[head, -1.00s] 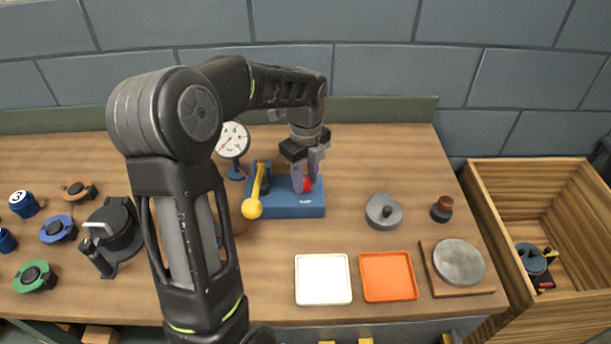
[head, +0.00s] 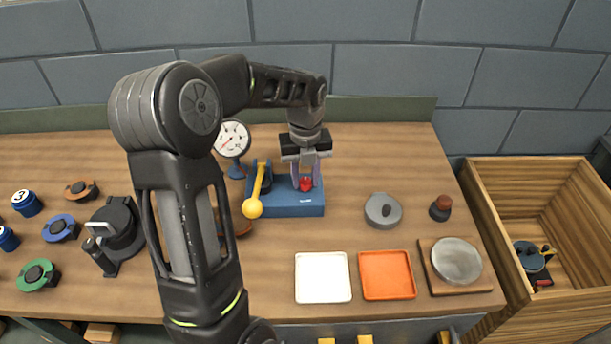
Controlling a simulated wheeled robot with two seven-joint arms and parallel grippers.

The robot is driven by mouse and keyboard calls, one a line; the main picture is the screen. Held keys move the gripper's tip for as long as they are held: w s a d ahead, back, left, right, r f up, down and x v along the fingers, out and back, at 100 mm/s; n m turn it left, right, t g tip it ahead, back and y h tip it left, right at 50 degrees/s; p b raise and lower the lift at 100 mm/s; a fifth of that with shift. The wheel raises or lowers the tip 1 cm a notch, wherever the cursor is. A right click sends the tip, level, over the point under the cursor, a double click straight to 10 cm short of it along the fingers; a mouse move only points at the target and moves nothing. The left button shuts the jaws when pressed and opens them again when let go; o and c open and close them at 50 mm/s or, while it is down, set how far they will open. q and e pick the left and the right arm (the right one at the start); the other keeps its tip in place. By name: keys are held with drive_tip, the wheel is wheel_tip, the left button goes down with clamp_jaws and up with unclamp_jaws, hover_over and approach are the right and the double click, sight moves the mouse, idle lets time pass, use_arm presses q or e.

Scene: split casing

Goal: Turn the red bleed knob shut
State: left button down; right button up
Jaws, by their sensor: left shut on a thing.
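The red bleed knob (head: 306,184) sits on the blue pump block (head: 285,208) near the back middle of the bench. My left gripper (head: 306,182) points down over it, shut on the knob with one finger at each side. A lever with a yellow ball end (head: 253,208) stands on the same block, just left of the gripper. A round white dial gauge (head: 232,139) stands behind and left of the block, partly beside my arm. My right gripper is not in view.
A white tray (head: 323,298) and an orange tray (head: 387,295) lie at the front. A grey disc (head: 383,210) and a round plate on a board (head: 457,261) are to the right. Beyond the bench is an open wooden crate (head: 484,215). Several coloured parts lie left.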

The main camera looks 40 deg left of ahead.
sight(305, 181)
use_arm(q)
drive_tip(key=c, duration=1.1)
unclamp_jaws()
drive_tip(key=shift+o, duration=0.2)
drive_tip(key=shift+r, duration=0.1)
drive_tip(key=shift+r+b, duration=0.5)
drive_tip(key=shift+r, duration=3.35)
